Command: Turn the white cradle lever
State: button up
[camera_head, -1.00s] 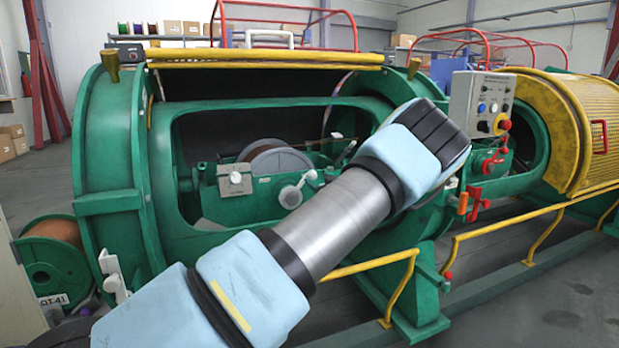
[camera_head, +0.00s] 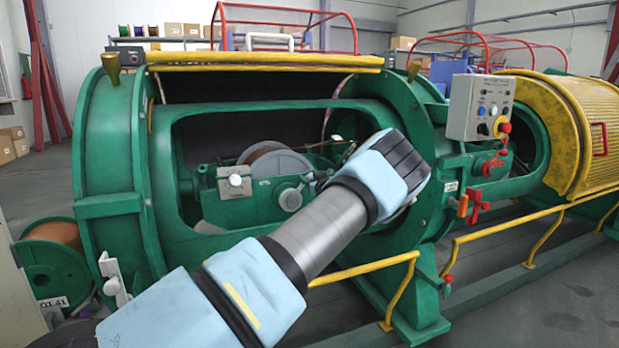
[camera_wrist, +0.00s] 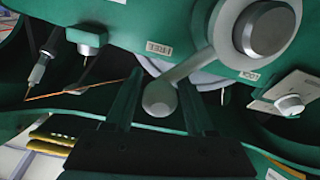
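The white cradle lever (camera_head: 290,198) is on the green cradle inside the machine's opening in the head view. In the wrist view the lever (camera_wrist: 190,66) runs from a round grey hub (camera_wrist: 265,28) down left to a ball-shaped end (camera_wrist: 159,100). My gripper (camera_wrist: 160,102) is open, with one dark finger on each side of the ball end. Gaps show between the ball and both fingers; I cannot tell how deep it sits between them. In the head view my gripper is hidden behind my arm.
A white knob on a square plate (camera_head: 235,181) sits left of the lever. A grey reel (camera_head: 277,164) is behind it. The green opening's lower edge (camera_wrist: 60,112) runs close by my fingers. A control box (camera_head: 480,106) and yellow rail (camera_head: 365,268) stand to the right.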

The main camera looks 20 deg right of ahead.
jog(key=shift+d, duration=0.15)
grip_shut()
